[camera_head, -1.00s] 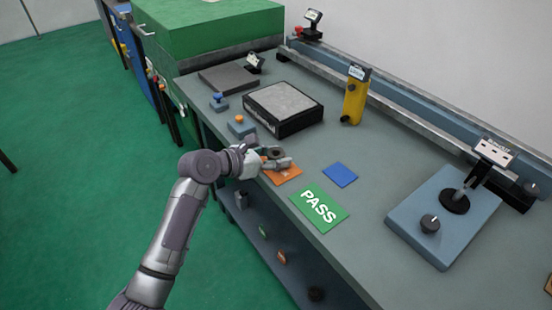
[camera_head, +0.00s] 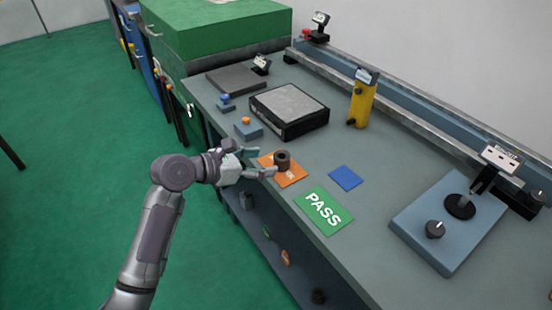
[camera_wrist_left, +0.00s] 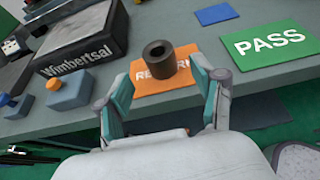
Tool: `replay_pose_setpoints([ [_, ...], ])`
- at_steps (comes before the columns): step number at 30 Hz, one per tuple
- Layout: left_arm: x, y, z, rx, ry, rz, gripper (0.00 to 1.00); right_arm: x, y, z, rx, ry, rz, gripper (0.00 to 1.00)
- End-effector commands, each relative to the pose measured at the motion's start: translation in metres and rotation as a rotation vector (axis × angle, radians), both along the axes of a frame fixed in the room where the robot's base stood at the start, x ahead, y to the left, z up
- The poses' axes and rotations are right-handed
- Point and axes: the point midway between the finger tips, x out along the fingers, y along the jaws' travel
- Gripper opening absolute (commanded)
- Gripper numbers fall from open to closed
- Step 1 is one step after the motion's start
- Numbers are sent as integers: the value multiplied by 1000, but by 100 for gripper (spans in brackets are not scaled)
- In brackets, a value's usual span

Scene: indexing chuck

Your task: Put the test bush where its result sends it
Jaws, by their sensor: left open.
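The test bush (camera_head: 283,160), a dark grey-brown ring with a bore, stands upright on the orange card (camera_head: 293,177). In the left wrist view the bush (camera_wrist_left: 158,58) stands on the orange card (camera_wrist_left: 150,83), whose lettering is partly hidden and seems to start with "RE". My left gripper (camera_head: 262,161) is open at the bench edge, its fingers apart and empty, a little short of the bush. The green PASS card (camera_head: 323,210) lies to the right, with a plain blue card (camera_head: 345,178) behind it. My right gripper is not in view.
A black block with a grey top (camera_head: 287,107) stands behind the orange card, near a small blue box with an orange button (camera_head: 247,127). A yellow post (camera_head: 361,103) stands farther back. A blue fixture with a knob (camera_head: 447,220) is at right. The bench between is clear.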

Motion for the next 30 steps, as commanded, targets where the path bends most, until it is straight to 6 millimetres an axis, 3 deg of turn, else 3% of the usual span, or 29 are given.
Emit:
replay_pose_setpoints([
  [8, -23, 33, 17, 0, 0, 1, 68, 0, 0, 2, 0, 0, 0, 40],
  [20, -25, 39, 13, 11, -3, 3, 68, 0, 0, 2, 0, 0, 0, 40],
  [23, -17, 47, -23, 83, -28, 15, 68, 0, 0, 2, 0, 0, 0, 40],
  [25, -10, 58, -71, 190, -63, 18, 68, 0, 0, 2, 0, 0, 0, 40],
  [28, -14, 80, -164, 422, -125, -18, 68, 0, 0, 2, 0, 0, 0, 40],
  [30, -30, 97, -232, 610, -167, -89, 68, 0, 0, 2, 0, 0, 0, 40],
])
